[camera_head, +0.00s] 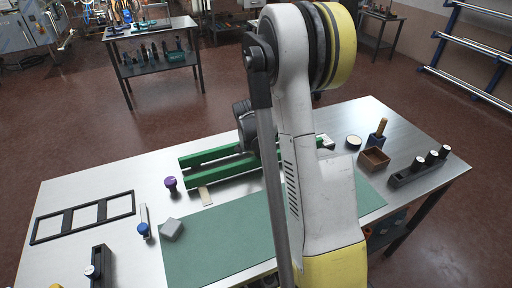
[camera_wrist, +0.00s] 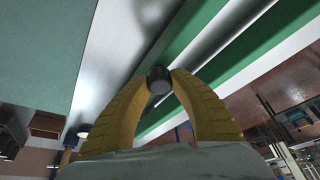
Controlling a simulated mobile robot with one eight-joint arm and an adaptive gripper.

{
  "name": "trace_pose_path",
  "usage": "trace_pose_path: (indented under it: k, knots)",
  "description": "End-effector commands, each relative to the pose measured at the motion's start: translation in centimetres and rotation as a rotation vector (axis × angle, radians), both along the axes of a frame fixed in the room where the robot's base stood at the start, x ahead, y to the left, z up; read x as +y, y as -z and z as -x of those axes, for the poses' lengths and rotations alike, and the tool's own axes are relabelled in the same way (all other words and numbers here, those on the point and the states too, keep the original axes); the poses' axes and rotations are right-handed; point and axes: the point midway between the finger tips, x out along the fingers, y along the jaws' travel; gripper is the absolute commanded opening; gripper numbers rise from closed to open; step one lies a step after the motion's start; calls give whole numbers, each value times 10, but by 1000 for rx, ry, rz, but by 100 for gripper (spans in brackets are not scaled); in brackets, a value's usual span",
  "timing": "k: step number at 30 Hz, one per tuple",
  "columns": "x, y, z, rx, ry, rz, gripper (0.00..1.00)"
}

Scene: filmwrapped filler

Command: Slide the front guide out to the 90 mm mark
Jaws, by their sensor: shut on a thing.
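Two long green guides lie roughly parallel on the steel table in the head view. The front guide (camera_head: 222,179) is the one nearer the green mat; my arm hides its right part. It also shows in the wrist view (camera_wrist: 196,22). The rear guide (camera_head: 208,155) lies behind it. In the wrist view my gripper (camera_wrist: 159,82) has its yellow fingers closed around a dark round knob (camera_wrist: 158,74) in front of the front guide. The knob's attachment is hidden. In the head view my arm covers the gripper. No 90 mm mark is readable; a small beige plate (camera_head: 206,196) lies by the front guide.
A purple-topped knob (camera_head: 170,183) stands left of the guides. A grey block (camera_head: 172,228), a blue-ended tool (camera_head: 143,226) and a black frame (camera_head: 84,216) are farther left. A wooden box (camera_head: 374,159) and a dark knob rack (camera_head: 418,169) stand right. The green mat (camera_head: 215,245) is largely clear.

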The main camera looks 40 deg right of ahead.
Motion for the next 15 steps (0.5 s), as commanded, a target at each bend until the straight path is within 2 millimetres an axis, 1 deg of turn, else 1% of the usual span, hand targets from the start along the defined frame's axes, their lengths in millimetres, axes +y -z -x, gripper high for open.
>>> trace_pose_path:
  k: [1, 3, 10, 11, 12, 13, 15]
  knots:
    - [3, 2, 8, 0, 1, 0, 0]
    - [4, 1, 12, 1, 1, -1, 0]
    - [4, 1, 13, 3, 2, -1, 0]
    - [4, 1, 13, 3, 2, -2, 35]
    - [3, 1, 13, 4, 2, -1, 47]
    - [3, 1, 13, 3, 2, -1, 51]
    - [3, 1, 12, 3, 2, -1, 51]
